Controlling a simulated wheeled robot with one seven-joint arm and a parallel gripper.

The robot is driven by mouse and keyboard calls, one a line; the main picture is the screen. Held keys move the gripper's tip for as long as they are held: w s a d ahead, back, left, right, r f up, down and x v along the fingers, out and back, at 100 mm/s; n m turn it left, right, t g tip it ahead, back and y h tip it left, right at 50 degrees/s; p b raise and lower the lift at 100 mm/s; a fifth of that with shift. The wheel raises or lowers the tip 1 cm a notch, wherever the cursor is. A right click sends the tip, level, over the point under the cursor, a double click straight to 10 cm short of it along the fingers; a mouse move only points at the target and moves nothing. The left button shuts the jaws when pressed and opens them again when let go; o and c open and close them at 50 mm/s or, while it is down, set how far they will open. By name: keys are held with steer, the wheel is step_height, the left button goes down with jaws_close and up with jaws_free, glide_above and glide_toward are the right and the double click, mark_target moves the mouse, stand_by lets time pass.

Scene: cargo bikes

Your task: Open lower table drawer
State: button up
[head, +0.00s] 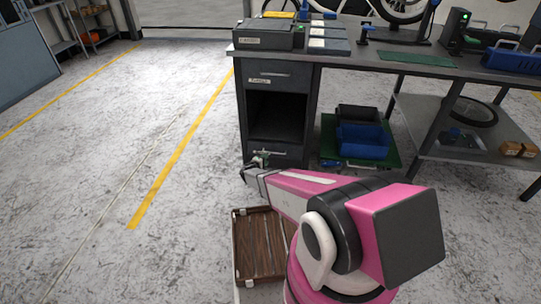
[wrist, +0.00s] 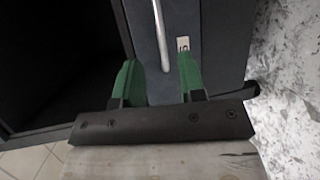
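The lower drawer (head: 290,158) is at the bottom of the dark cabinet under the workbench's left end, below an open dark compartment. Its front looks flush with the cabinet. My gripper (head: 254,168) is at the left of this drawer front, low near the floor. In the wrist view, my gripper's green fingers (wrist: 158,76) are spread apart. The drawer's metal bar handle (wrist: 160,30) runs between them, with gaps on both sides. A small white label (wrist: 184,44) is on the drawer front beside the handle. My arm hides part of the floor before the cabinet.
The upper drawer (head: 278,76) looks shut above the open compartment (head: 277,115). A wooden crate (head: 258,245) stands on the floor near my arm. The floor at left is clear.

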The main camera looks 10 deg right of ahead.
steer(key=x, duration=0.8)
steer(key=shift+w+d, duration=0.3)
jaws_close()
